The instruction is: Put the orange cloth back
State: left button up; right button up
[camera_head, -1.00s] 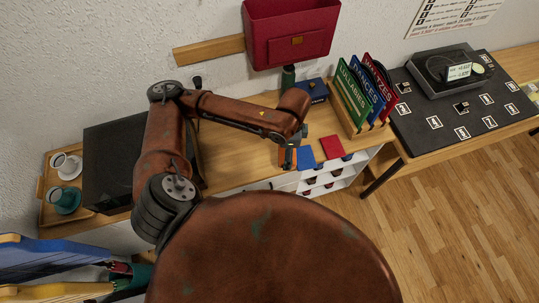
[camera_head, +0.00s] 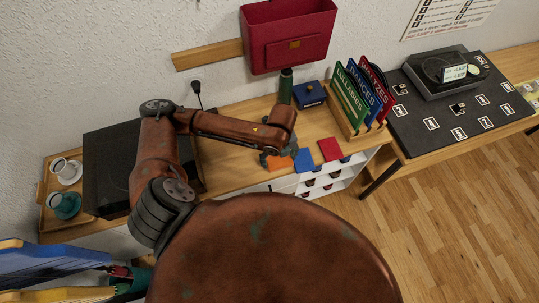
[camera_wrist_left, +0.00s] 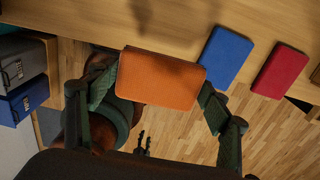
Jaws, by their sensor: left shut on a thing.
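The orange cloth (camera_head: 279,164) is a flat, folded rectangle at the front edge of the wooden shelf top, left of a blue cloth (camera_head: 303,160) and a red cloth (camera_head: 330,149). In the left wrist view the orange cloth (camera_wrist_left: 160,78) spans between the two fingers of my left gripper (camera_wrist_left: 157,88), which is shut on its two ends. In the head view my left gripper (camera_head: 276,155) is at the cloth and partly hides it. Whether the cloth touches the top is hard to tell. My right gripper is not in view.
A green bottle (camera_head: 285,86) and a dark blue box (camera_head: 309,94) stand behind. A book rack (camera_head: 352,123) is to the right. A red wall box (camera_head: 288,38) hangs above. A black box (camera_head: 108,165) and a cup tray (camera_head: 48,215) are at the left.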

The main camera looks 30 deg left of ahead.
pick_arm(q)
jog(key=w+a+f, duration=0.1)
jog(key=a+f, duration=0.1)
jog(key=w+a+f, duration=0.1)
jog(key=a+f, duration=0.1)
jog(key=w+a+f, duration=0.1)
jog(key=a+f, duration=0.1)
jog(key=shift+w+f, duration=0.3)
jog(key=shift+w, duration=0.05)
jog(key=f, duration=0.3)
jog(key=shift+w+a+f, duration=0.15)
jog(key=shift+a+f, duration=0.05)
jog(key=shift+f, duration=0.1)
jog(key=o, duration=1)
jog(key=shift+f, duration=0.1)
notch_tip(320, 180, up, 12)
jog(key=shift+r, duration=0.15)
jog(key=shift+d, duration=0.1)
